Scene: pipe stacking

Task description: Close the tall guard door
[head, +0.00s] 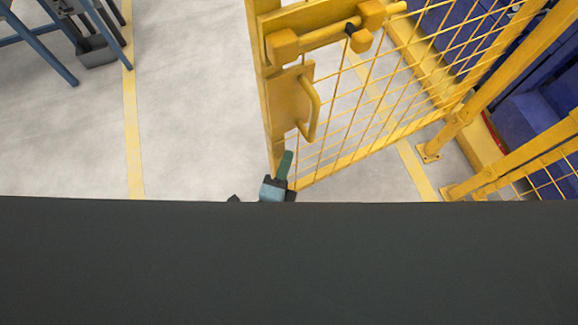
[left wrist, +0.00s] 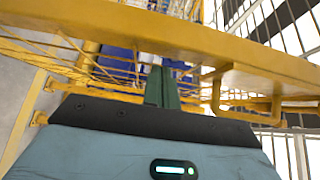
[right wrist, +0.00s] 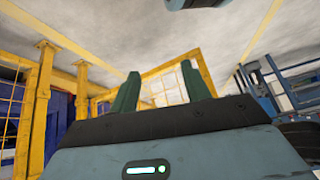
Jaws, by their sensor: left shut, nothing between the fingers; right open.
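The tall guard door (head: 345,110) is a yellow frame with wire mesh, standing ajar at an angle in the head view. It has a D-shaped handle (head: 313,108) and a sliding bolt (head: 325,38) on its free edge. My left gripper (head: 286,160) is shut and empty beside the lower visible part of that edge. In the left wrist view its fingers (left wrist: 162,75) point at the door's yellow edge bar (left wrist: 150,30), with the handle (left wrist: 216,95) to their right; contact is unclear. My right gripper (right wrist: 160,70) is open and empty in the right wrist view, and hidden in the head view.
Yellow fence posts (head: 463,122) are bolted to the floor at right, with blue machinery (head: 540,110) behind. A yellow floor line (head: 132,130) crosses the clear floor at left. A blue-legged stand (head: 35,45) is at upper left. My dark body covers the bottom.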

